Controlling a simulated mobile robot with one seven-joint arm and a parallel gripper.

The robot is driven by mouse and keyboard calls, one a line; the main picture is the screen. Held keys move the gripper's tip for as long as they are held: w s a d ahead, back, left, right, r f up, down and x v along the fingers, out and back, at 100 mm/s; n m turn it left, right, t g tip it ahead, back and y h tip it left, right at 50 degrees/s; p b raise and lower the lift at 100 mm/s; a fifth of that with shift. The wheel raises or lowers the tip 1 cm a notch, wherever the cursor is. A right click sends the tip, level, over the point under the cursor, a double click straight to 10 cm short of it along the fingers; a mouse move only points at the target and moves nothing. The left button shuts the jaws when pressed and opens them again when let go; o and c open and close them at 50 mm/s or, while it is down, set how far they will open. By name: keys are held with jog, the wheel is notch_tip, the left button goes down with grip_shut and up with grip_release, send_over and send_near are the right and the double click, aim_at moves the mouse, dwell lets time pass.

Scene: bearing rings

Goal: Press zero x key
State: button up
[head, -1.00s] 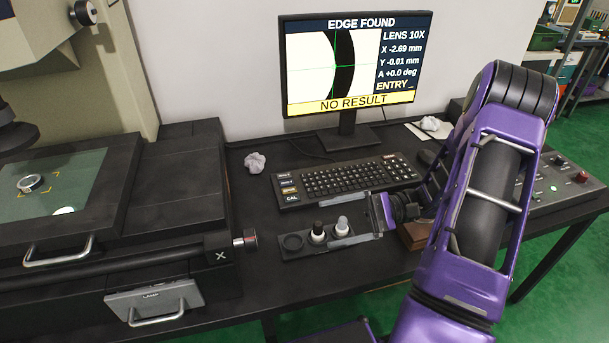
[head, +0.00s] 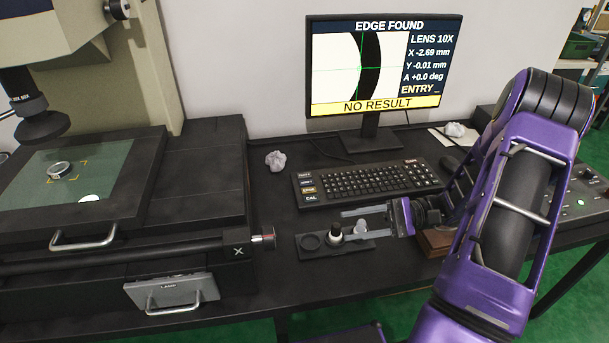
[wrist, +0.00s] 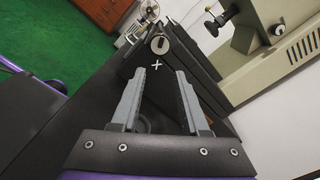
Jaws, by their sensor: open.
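The black keyboard (head: 365,182) lies in front of the monitor. At its left end is a column of larger labelled keys, including CAL (head: 310,197); the upper key labels (head: 305,175) are too small to read surely, so I cannot tell which is zero x. The monitor (head: 385,65) shows EDGE FOUND, X -2.69 mm, a blank ENTRY and NO RESULT. My gripper (head: 345,226) is open, its fingers pointing left, between the keyboard's front edge and the lens holder. In the wrist view my gripper (wrist: 155,75) has nothing visible held between its fingers.
The lens holder (head: 311,253) with a dark-topped and a light-topped piece is just below my fingers. The measuring stage (head: 200,170) with its X knob (head: 263,239) stands left. A button panel (head: 585,205) is right.

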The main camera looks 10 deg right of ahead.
grip_shut()
dwell(1.3)
